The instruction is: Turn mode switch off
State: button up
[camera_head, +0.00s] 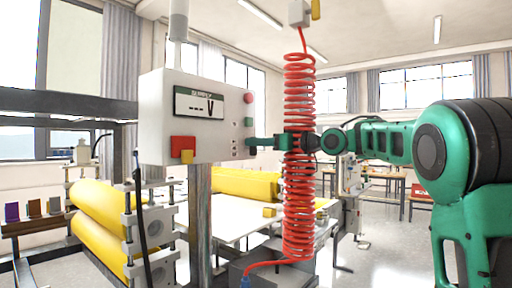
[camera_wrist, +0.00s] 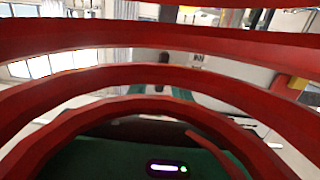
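A white control box (camera_head: 158,120) stands on a metal post, with a display panel reading "SUPPLY" and "V" on its front. I cannot tell which of these is the mode switch. My gripper (camera_head: 256,142) reaches in from the right, its green tip level with the small controls and close to the box's side. Contact cannot be told. A red coil hides part of my wrist, and in the wrist view it covers most of the fingers.
The red coiled hose (camera_head: 299,190) hangs from above, across my wrist, and fills much of the wrist view (camera_wrist: 160,75). Yellow rollers (camera_head: 100,215) stand at the lower left. A white table lies behind.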

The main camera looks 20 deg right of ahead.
grip_shut()
jog(key=shift+s+a+f+n, duration=0.15)
jog(key=shift+a+f+n, duration=0.15)
jog(key=shift+n, duration=2.7)
jog(key=shift+s+a+f+n, duration=0.15)
jog(key=shift+f+n, duration=0.2)
jog(key=shift+n, duration=2.65)
jog(key=shift+s+a+f+n, duration=0.15)
jog(key=shift+a+f+n, duration=0.15)
jog(key=shift+n, duration=2.7)
